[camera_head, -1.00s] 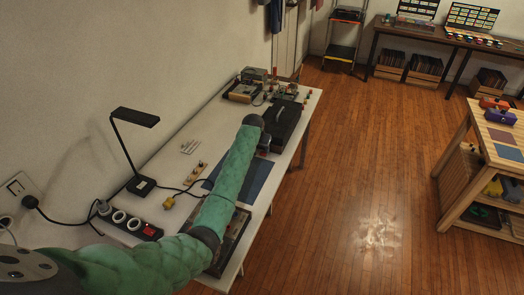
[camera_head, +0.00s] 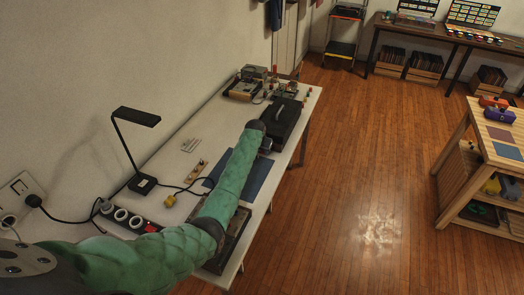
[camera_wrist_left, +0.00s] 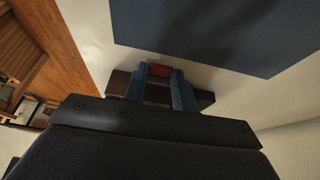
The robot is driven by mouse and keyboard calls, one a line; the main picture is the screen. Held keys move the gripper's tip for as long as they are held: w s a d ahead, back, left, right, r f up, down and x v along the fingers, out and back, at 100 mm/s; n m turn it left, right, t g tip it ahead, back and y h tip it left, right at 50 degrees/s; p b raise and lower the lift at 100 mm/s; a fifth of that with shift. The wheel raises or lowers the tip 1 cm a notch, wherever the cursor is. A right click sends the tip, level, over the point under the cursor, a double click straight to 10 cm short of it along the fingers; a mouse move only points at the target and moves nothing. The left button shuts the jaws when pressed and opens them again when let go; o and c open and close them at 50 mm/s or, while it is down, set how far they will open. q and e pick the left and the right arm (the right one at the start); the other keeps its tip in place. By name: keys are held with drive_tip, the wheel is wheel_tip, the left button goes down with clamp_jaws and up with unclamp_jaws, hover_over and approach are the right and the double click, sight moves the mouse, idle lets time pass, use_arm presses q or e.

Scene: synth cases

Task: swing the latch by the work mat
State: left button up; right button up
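The blue work mat (camera_head: 262,178) lies on the white table, partly behind my left arm; in the left wrist view it is a dark blue sheet (camera_wrist_left: 225,30). My left gripper (camera_head: 266,146) is low over the table between the mat and a black case. In the left wrist view its two blue fingers (camera_wrist_left: 160,80) stand a little apart, with a red piece (camera_wrist_left: 165,72), seemingly the latch's handle, filling the gap between the tips. My right gripper is not in view.
The black case (camera_head: 281,120) stands close beyond my left gripper.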

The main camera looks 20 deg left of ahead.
use_arm(q)
drive_tip(key=shift+r, duration=0.1)
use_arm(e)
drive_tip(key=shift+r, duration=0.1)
use_arm(q)
drive_tip(key=shift+w+r, duration=0.1)
drive_tip(key=shift+w+r+g+p, duration=0.3)
drive_tip(key=shift+w+r+g, duration=0.15)
drive_tip(key=shift+g, duration=0.65)
drive_tip(key=shift+w+r+g, duration=0.1)
drive_tip(key=shift+r+g, duration=0.05)
drive_tip(key=shift+g, duration=0.15)
drive_tip(key=shift+w+g+b, duration=0.1)
drive_tip(key=shift+g+b, duration=0.2)
drive_tip(key=g+b, duration=0.1)
drive_tip(key=w+g+b, duration=0.1)
drive_tip(key=b, duration=0.1)
drive_tip(key=shift+r, duration=0.4)
drive_tip(key=shift+w+r+g+b, duration=0.3)
drive_tip(key=shift+g+b, duration=0.4)
drive_tip(key=shift+b, duration=0.5)
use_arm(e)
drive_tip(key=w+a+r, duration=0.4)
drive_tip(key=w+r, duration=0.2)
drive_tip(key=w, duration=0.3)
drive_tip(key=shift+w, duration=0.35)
